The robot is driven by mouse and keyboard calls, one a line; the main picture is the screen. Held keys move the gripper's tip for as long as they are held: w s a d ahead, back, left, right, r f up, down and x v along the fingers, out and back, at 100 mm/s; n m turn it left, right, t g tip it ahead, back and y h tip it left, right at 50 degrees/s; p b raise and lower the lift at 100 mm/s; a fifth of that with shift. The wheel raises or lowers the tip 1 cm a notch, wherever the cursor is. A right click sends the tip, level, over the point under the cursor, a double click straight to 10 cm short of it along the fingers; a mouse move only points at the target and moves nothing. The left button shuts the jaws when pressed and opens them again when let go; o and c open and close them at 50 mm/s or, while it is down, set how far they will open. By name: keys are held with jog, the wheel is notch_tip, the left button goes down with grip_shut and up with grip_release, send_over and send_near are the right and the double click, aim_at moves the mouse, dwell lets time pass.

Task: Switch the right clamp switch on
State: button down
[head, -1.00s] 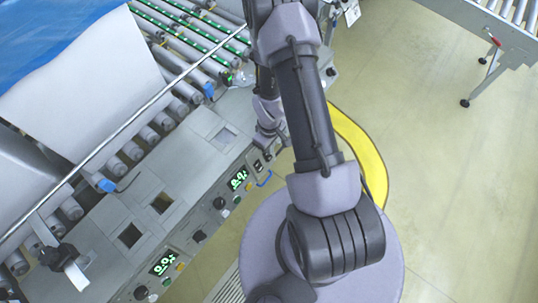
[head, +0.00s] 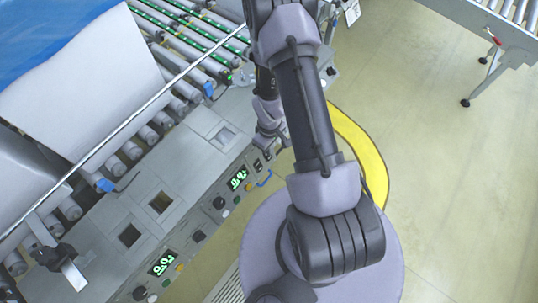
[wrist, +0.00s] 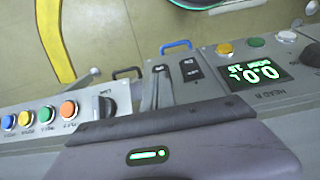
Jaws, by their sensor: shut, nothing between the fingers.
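My gripper (head: 272,146) is over the front edge of the grey control panel (head: 205,190) in the head view, beside a black rocker switch (head: 258,165). In the wrist view my gripper (wrist: 158,78) is shut and empty, its narrow fingers reaching up to the panel's switch area. A black rocker switch (wrist: 191,68) shows just right of the fingertips. The fingers cover the spot to its left, so a second switch there is mostly hidden. I cannot tell whether the fingertips touch a switch, or which position the switches are in.
A blue handle (wrist: 176,46) and a black handle (wrist: 127,73) stand at the panel edge. A lit green display (wrist: 255,73), an orange button (wrist: 225,48) and a black knob (wrist: 105,105) are close by. Open floor (head: 450,200) lies right.

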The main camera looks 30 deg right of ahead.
jog(key=shift+f+b, duration=0.5)
jog(key=shift+f, duration=0.15)
jog(key=shift+r, duration=0.1)
notch_tip(320, 180, up, 7)
jog(key=p, duration=0.5)
dwell(0.4)
notch_tip(320, 180, up, 8)
jog(key=m, duration=0.1)
send_over(269, 157)
jog(key=w, duration=0.3)
jog(key=a+r+m+t, duration=0.1)
jog(key=a+r+m, duration=0.15)
jog(key=r, duration=0.55)
jog(key=a+r+m+t, duration=0.1)
jog(key=a+r+t, duration=0.15)
jog(key=r, duration=0.65)
jog(key=s+a+r+m+t+y, duration=0.1)
jog(key=s+a+r+m, duration=0.1)
jog(key=s+a+r, duration=0.2)
jog(key=s+a+r+m+t+y, duration=0.1)
jog(key=s+a+r, duration=0.4)
jog(key=s+r, duration=0.5)
notch_tip(269, 157, up, 3)
jog(key=shift+s+a+f+m, duration=0.15)
jog(key=shift+f+m, duration=0.05)
jog(key=shift+m, duration=0.25)
